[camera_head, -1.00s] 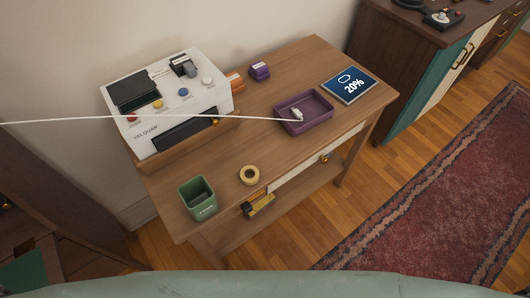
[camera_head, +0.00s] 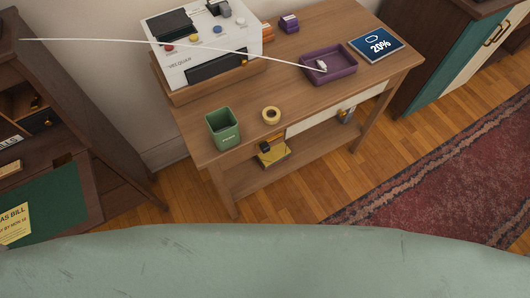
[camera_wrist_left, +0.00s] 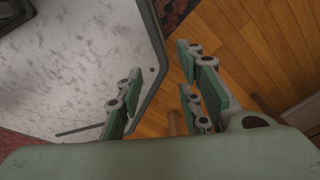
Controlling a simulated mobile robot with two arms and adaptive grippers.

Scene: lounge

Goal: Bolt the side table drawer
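The wooden side table (camera_head: 240,146) stands against the wall in the head view. The drawer looks closed or nearly so; I cannot make out the state of a bolt. My left gripper (camera_wrist_left: 160,98) shows in the left wrist view with its fingers apart and nothing between them. It is above the floor beside a pale speckled surface. Neither gripper shows in the head view.
A white cable runs into the tray. A dark desk (camera_head: 110,165) is left, a cabinet (camera_head: 432,62) right. Wood floor and rug (camera_head: 455,165) lie in front.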

